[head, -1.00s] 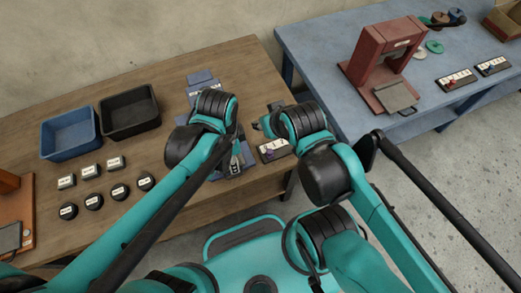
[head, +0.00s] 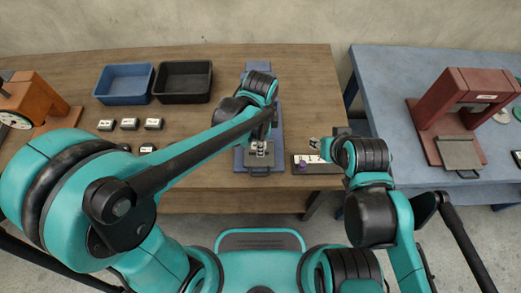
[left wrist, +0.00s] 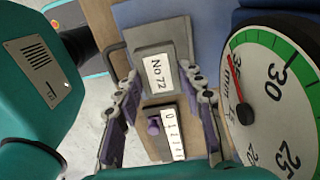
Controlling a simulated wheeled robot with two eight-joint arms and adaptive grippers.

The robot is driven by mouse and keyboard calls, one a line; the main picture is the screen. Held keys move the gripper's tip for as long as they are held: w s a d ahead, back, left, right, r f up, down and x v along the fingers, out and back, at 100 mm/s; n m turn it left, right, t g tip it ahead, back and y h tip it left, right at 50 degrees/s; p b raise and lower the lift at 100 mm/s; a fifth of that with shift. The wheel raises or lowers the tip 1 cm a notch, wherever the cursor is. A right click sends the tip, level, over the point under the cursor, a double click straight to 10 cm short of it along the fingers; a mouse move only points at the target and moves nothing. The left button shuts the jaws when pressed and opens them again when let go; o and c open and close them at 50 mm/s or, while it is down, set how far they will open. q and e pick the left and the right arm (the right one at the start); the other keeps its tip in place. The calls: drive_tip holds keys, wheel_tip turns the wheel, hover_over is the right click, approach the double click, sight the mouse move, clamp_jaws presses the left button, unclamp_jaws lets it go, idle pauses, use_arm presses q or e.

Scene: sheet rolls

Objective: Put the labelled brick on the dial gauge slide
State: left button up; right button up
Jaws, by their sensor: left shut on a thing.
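My left gripper (left wrist: 163,92) is shut on a grey brick (left wrist: 158,96) with a white "No 72" label. The brick sits between its two purple-grey fingers. Under it shows the flat grey slide (left wrist: 150,27) with a handle at one side. In the head view the slide (head: 260,168) is at the front of the blue dial gauge (head: 276,130), with the left gripper (head: 261,150) over it. I cannot tell whether brick and slide touch. The gauge's round dial (left wrist: 270,90) fills the right of the wrist view. My right gripper (head: 318,147) is right of the gauge; its fingers are unclear.
A strip with a purple knob (head: 303,166) lies right of the slide. A blue bin (head: 125,98), a black bin (head: 183,98) and several labelled pieces (head: 129,124) stand left. An orange device (head: 38,95) is far left. A red press (head: 462,110) stands on the blue table.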

use_arm(q)
drive_tip(key=shift+f+b, duration=0.95)
drive_tip(key=shift+f, duration=0.95)
drive_tip(key=shift+f, duration=0.2)
drive_tip(key=o, duration=0.9)
wheel_tip(320, 180, up, 12)
drive_tip(key=p, duration=0.4)
drive_tip(key=shift+r+p, duration=0.25)
drive_tip(key=shift+p, duration=0.15)
drive_tip(key=s+a+r+n+t, duration=0.2)
drive_tip(key=a+n+t, duration=0.1)
drive_tip(key=a+n, duration=0.6)
drive_tip(key=s+a+r+n+t, duration=0.1)
drive_tip(key=s+a+n+t, duration=0.2)
drive_tip(key=a+n, duration=0.6)
drive_tip(key=shift+a+r+t, duration=0.15)
drive_tip(key=shift+r+t, duration=0.2)
drive_tip(key=shift+t, duration=0.25)
